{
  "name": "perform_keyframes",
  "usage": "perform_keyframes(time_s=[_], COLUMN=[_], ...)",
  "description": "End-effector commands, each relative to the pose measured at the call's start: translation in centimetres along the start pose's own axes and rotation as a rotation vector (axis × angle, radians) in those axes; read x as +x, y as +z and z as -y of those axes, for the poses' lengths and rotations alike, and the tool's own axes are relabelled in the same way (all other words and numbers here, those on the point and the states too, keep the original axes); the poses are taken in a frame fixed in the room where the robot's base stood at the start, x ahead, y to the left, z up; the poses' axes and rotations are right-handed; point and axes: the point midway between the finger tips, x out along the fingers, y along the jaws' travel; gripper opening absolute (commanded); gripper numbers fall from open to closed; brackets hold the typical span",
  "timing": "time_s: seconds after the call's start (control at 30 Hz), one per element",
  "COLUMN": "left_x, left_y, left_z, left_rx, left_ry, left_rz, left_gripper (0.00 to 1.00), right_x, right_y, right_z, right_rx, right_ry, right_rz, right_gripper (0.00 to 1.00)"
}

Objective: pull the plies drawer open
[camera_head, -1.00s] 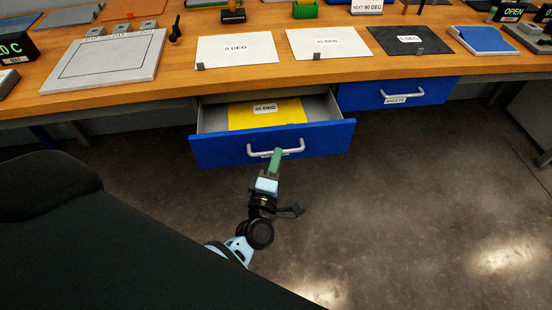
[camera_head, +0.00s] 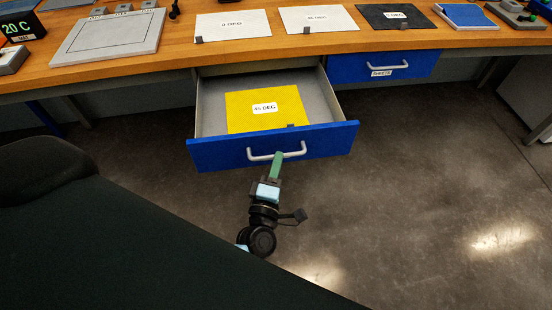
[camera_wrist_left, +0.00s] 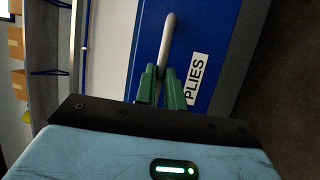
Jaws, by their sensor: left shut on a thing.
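The blue plies drawer (camera_head: 220,156) stands pulled out from under the bench, with its inside showing. A yellow sheet (camera_head: 240,118) labelled with a degree mark lies in it. In the left wrist view the green fingers (camera_wrist_left: 161,88) close around the handle (camera_wrist_left: 168,38), beside the "PLIES" label (camera_wrist_left: 196,78) on the blue front. My right gripper is not in view.
The wooden bench (camera_head: 300,50) carries white sheets, a dark sheet (camera_head: 395,17) and a grey framed plate (camera_head: 108,38). A second blue drawer, labelled sheets (camera_head: 410,66), is shut to the right. The floor (camera_head: 430,180) in front is clear.

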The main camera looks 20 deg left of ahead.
Motion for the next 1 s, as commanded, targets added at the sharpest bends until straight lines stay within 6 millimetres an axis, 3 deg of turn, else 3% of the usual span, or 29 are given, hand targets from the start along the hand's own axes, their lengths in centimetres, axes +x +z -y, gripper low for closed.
perform_keyframes(time_s=[0.47,0.5,0.63,1.0], left_x=[-0.14,-0.14,-0.15,-0.18], left_y=[0.22,0.22,0.18,0.12], left_z=[-0.19,-0.19,-0.16,-0.05], left_rx=[-0.001,-0.001,-0.001,0.0], left_ry=[0.003,0.003,0.002,0.001], left_rz=[0.002,0.002,0.001,0.0], left_gripper=[0.0,0.16,0.33,0.33], right_x=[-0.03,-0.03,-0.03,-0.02], right_y=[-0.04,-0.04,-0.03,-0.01], right_z=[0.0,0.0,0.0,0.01], right_rx=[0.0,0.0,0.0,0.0], right_ry=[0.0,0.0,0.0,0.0], right_rz=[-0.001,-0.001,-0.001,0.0], right_gripper=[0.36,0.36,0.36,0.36])
